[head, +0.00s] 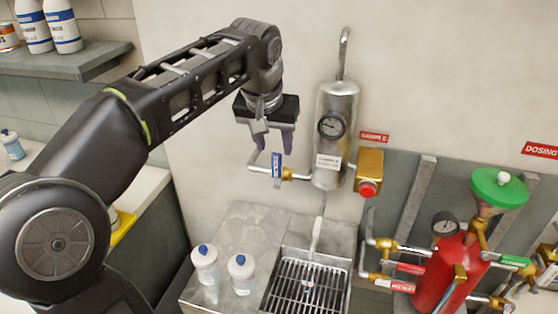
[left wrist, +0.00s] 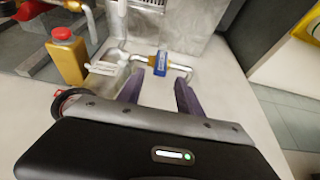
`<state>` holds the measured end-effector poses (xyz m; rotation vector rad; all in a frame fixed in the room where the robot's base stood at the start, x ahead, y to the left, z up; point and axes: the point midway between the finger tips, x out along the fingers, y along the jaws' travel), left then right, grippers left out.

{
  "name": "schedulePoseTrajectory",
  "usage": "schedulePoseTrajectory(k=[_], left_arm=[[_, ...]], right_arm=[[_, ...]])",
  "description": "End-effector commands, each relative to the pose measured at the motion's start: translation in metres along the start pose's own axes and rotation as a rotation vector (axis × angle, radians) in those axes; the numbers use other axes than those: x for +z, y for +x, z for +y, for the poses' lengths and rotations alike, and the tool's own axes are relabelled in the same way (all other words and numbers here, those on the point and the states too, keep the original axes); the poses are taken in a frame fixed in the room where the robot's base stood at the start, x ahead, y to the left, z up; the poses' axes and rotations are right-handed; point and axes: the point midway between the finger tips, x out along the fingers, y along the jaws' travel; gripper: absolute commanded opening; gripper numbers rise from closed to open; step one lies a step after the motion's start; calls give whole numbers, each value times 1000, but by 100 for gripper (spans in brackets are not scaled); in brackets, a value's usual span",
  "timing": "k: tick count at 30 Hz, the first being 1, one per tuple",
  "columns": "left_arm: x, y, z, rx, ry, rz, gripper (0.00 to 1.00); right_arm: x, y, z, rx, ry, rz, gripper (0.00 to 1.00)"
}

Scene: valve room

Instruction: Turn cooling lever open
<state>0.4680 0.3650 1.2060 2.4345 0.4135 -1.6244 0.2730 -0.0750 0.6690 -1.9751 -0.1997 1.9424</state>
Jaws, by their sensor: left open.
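The blue lever (head: 276,168) stands upright on a brass valve, across a short horizontal pipe (head: 258,168) left of a steel cylinder (head: 337,120). Its lettering is too small to read. My left gripper (head: 273,144) is open, its two purple fingers pointing down just above the lever. In the left wrist view the blue lever (left wrist: 162,65) lies beyond and between the fingertips (left wrist: 160,90), and nothing is between the fingers. I cannot tell whether they touch it. My right gripper is not in view.
A gauge (head: 332,125) and a yellow box with a red button (head: 369,187) sit on and beside the cylinder. Below is a metal sink with a grate (head: 308,285) and two white bottles (head: 241,273). A red tank (head: 447,265) with pipes stands at the right.

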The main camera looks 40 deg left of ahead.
Motion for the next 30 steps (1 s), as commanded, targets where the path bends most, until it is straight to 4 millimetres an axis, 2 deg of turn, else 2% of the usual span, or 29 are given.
schedulePoseTrajectory(k=[7, 19, 23, 30], left_arm=[[0, 15, 0, -1, 0, -3, 43], [0, 71, 0, 0, 0, -4, 43], [0, 78, 0, 1, -1, -1, 43], [0, 79, 0, 1, 0, -1, 43]], right_arm=[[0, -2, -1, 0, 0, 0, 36], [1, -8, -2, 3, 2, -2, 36], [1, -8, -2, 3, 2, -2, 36], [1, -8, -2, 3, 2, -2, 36]])
